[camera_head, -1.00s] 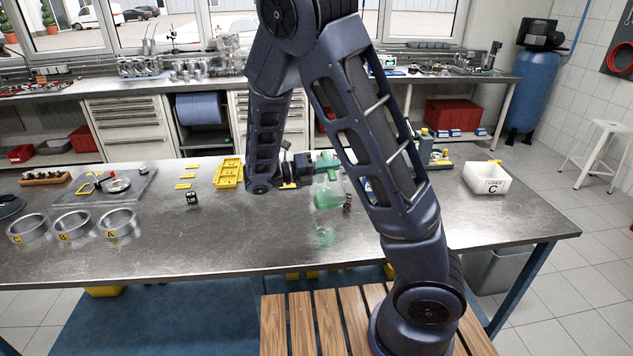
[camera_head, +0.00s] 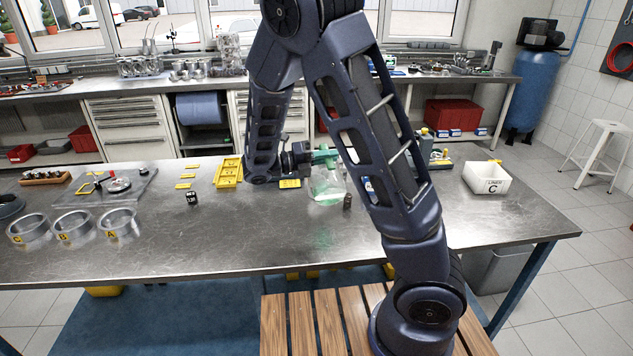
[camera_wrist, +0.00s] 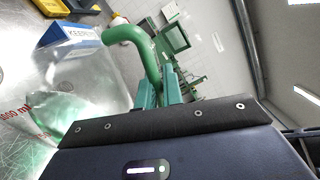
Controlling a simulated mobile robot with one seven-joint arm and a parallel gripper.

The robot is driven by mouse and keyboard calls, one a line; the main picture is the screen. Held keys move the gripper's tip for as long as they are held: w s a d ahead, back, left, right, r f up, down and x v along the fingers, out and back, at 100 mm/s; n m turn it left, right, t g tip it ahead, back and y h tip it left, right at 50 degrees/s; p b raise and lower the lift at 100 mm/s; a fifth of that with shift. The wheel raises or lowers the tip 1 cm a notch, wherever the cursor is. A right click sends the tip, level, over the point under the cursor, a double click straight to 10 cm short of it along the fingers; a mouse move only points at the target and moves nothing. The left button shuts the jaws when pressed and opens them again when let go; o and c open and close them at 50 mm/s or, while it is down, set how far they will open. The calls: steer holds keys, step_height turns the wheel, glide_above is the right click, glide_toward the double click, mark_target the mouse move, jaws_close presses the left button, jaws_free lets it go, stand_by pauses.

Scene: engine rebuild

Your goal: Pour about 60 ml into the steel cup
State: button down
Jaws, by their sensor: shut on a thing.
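A clear jug (camera_head: 326,188) with a green rim and handle stands out over the middle of the bench, with green liquid low in it. My gripper (camera_head: 306,166) is shut on its green handle, at the jug's left. In the wrist view my gripper (camera_wrist: 168,88) grips the handle of the jug (camera_wrist: 75,80), whose wall bears red volume marks. Three round metal vessels lettered C (camera_head: 28,231), B (camera_head: 74,229) and A (camera_head: 118,225) stand at the left of the bench. I cannot tell which thing is the steel cup.
A small dark block (camera_head: 192,197) and a yellow tray (camera_head: 229,173) lie left of the jug. A small brown-black object (camera_head: 347,201) is close at its right. The bench front is clear.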

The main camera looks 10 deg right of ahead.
mark_target(332, 181)
steer(key=shift+w+a+r+n, duration=0.1)
steer(key=shift+w+r+n, duration=0.15)
steer(key=shift+w, duration=0.2)
steer(key=shift+w+r+n, duration=0.2)
steer(key=shift+w+n, duration=0.05)
steer(key=shift+w, duration=0.15)
steer(key=shift+s, duration=0.3)
steer(key=shift+w+r+n, duration=0.35)
steer(key=shift+w+n, duration=0.05)
steer(key=shift+w, duration=0.2)
stand_by(1.4)
steer(key=s, duration=0.1)
steer(key=s+f+m, duration=0.1)
steer(key=s+m, duration=0.1)
steer(key=shift+s+d+f, duration=0.25)
steer(key=shift+s+f, duration=0.1)
steer(key=shift+s, duration=0.05)
steer(key=shift+s+d+f+m, duration=0.15)
steer(key=shift+s+f+m, duration=0.65)
steer(key=shift+f+m, duration=0.15)
steer(key=shift+s+f+m, duration=0.5)
steer(key=shift+f+m, duration=0.15)
steer(key=shift+f, duration=0.1)
stand_by(0.4)
